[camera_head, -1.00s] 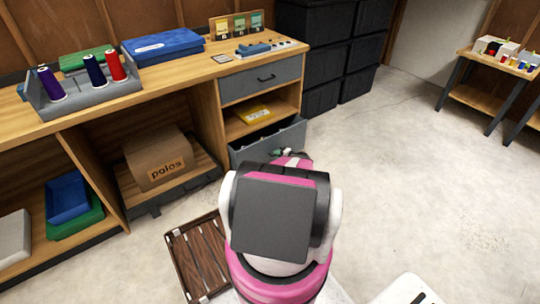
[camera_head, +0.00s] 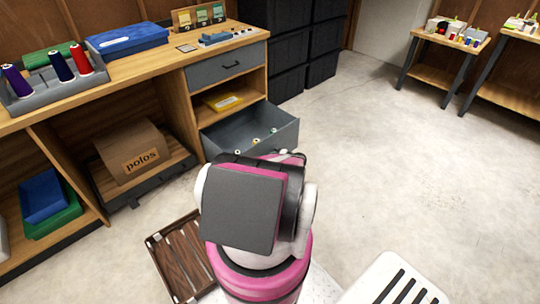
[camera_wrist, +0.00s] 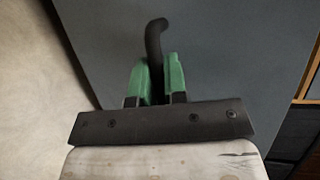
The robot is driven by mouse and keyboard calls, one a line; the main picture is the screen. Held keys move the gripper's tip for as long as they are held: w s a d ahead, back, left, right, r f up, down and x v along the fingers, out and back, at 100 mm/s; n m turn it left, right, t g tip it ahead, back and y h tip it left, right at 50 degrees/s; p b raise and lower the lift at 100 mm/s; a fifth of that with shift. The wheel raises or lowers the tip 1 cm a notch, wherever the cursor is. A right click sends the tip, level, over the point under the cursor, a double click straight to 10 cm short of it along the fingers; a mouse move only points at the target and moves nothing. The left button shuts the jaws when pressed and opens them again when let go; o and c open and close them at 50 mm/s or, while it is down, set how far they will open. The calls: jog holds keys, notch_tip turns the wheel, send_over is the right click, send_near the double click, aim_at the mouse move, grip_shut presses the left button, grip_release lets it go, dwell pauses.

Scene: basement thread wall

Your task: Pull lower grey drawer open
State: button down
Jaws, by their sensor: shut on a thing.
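The lower grey drawer (camera_head: 270,135) stands pulled out from the wooden workbench, below an open shelf. Several small spools show inside it. In the wrist view the grey drawer front (camera_wrist: 225,60) fills most of the picture. My gripper (camera_wrist: 158,80) has green fingers closed on the dark drawer handle (camera_wrist: 155,40), whose curved end sticks out beyond the fingertips. In the head view my own arm hides the gripper and the handle.
The upper grey drawer (camera_head: 228,65) is shut. A yellow packet (camera_head: 223,102) lies on the shelf between the drawers. A brown slatted crate (camera_head: 180,258) is on the floor left of my arm. Black bins (camera_head: 288,85) stand behind.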

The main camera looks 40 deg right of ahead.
jog(key=shift+s, duration=0.7)
jog(key=shift+d, duration=0.1)
jog(key=c, duration=1.4)
grip_release()
jog(key=shift+c, duration=0.2)
jog(key=v, duration=1)
jog(key=shift+s+d, duration=0.15)
jog(key=shift+s, duration=0.25)
